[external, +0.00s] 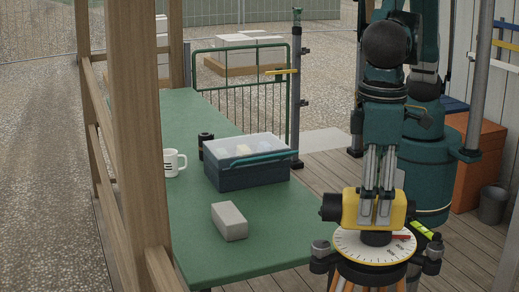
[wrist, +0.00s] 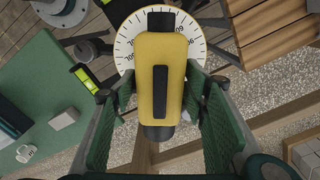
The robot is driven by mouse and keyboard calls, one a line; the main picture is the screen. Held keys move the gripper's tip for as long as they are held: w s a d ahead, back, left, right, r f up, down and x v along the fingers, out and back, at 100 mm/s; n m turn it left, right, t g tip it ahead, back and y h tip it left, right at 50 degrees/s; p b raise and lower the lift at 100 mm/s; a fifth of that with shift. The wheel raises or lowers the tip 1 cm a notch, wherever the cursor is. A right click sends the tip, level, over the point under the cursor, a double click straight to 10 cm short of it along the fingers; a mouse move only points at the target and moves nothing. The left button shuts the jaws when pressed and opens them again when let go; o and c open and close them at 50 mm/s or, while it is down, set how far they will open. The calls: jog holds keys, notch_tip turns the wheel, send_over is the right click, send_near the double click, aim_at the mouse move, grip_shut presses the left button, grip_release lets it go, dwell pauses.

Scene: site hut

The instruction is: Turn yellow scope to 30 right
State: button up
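The yellow scope (external: 351,207) is a boxy instrument with black ends. It sits on a round white dial (external: 350,245) with black marks and numbers, on a tripod. A small red mark (external: 401,237) shows at the dial's right; the reading is too small to tell. In the wrist view the scope (wrist: 145,80) lies lengthwise, hiding much of the dial (wrist: 123,46). My gripper (external: 377,222) is over the scope, pointing down. In the wrist view its green fingers (wrist: 161,88) are on either side of the scope, close to its sides; whether they press on it is unclear.
A green table (external: 195,235) to the left holds a grey block (external: 229,221), a lidded box (external: 247,172), a white mug (external: 172,162) and a dark can (external: 206,146). A yellow-green level vial (external: 423,231) is right of the dial. A wooden post (external: 137,130) stands at left.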

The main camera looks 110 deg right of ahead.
jog(key=shift+o, duration=0.5)
jog(key=shift+r, duration=6)
jog(key=shift+d, duration=0.1)
jog(key=shift+d, duration=0.2)
jog(key=s+d+r+n+t+y+b, duration=0.1)
jog(key=s+d+t+b, duration=0.15)
jog(key=d, duration=1.55)
jog(key=s+d+r+n+t+b, duration=0.1)
jog(key=s+d+n+b, duration=0.15)
jog(key=d, duration=1.65)
jog(key=s+d+f+n+t+b, duration=0.1)
jog(key=s+d+f+t, duration=0.1)
jog(key=s+d+f, duration=0.6)
jog(key=s+d+f+n+t+h+b, duration=0.1)
jog(key=s+d+f+b, duration=0.1)
jog(key=s+d+f, duration=0.6)
jog(key=s+d, duration=0.5)
jog(key=d, duration=0.3)
jog(key=shift+s+d+t, duration=0.25)
jog(key=shift+d+t, duration=0.1)
